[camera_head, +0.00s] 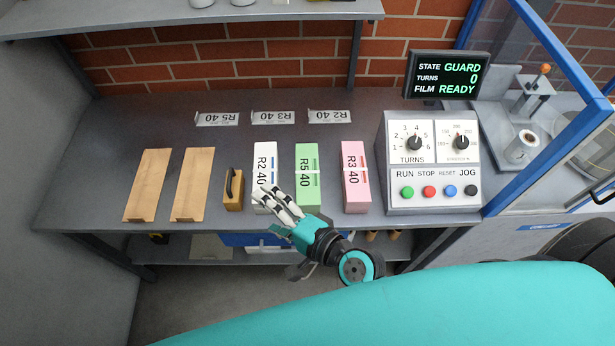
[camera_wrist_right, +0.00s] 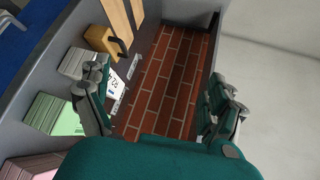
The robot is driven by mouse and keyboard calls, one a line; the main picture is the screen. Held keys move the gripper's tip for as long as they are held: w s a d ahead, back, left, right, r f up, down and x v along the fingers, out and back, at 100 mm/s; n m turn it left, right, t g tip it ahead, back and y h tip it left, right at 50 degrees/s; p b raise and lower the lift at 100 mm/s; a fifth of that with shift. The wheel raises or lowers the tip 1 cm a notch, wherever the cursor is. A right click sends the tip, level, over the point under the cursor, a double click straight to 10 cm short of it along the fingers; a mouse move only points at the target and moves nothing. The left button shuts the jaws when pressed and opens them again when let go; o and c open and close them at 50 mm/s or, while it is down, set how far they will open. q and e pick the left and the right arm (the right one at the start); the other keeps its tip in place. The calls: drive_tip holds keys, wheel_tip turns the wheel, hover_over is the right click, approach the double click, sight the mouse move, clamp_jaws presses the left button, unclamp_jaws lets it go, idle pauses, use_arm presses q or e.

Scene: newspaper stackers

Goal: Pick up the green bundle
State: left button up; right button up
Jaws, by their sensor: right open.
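In the right wrist view the green bundle (camera_wrist_right: 55,115) is at the left, beside one finger of the open gripper (camera_wrist_right: 165,100). No contact with the green bundle shows. My left gripper is not in view.
Two wooden boards (camera_head: 148,185) and a wooden block with a dark handle (camera_head: 233,190) lie to the left. A control box (camera_head: 432,190) stands right of the pink bundle. Paper labels (camera_head: 272,117) lie behind the bundles. A blue-framed guard (camera_head: 560,60) is at the right.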

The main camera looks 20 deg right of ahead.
drive_tip(key=w+d+m+t+h, duration=0.2)
drive_tip(key=w+m+t+h, duration=0.15)
drive_tip(key=m, duration=0.85)
drive_tip(key=m+g+h, duration=0.3)
drive_tip(key=m+h, duration=0.6)
drive_tip(key=m, duration=0.6)
approach(308, 175)
drive_tip(key=b+x, duration=0.2)
drive_tip(key=x, duration=0.1)
drive_tip(key=shift+s+f, duration=0.15)
drive_tip(key=shift+f, duration=0.2)
drive_tip(key=x, duration=0.2)
drive_tip(key=b+x, duration=0.1)
drive_tip(key=x, duration=0.1)
drive_tip(key=b+x, duration=0.1)
drive_tip(key=x, duration=0.1)
drive_tip(key=shift+w+r, duration=0.2)
drive_tip(key=shift+w, duration=0.15)
drive_tip(key=shift+s+r, duration=0.1)
drive_tip(key=shift+s, duration=0.05)
drive_tip(key=shift+c, duration=0.9)
drive_tip(key=c, duration=1.6)
drive_tip(key=shift+r, duration=0.2)
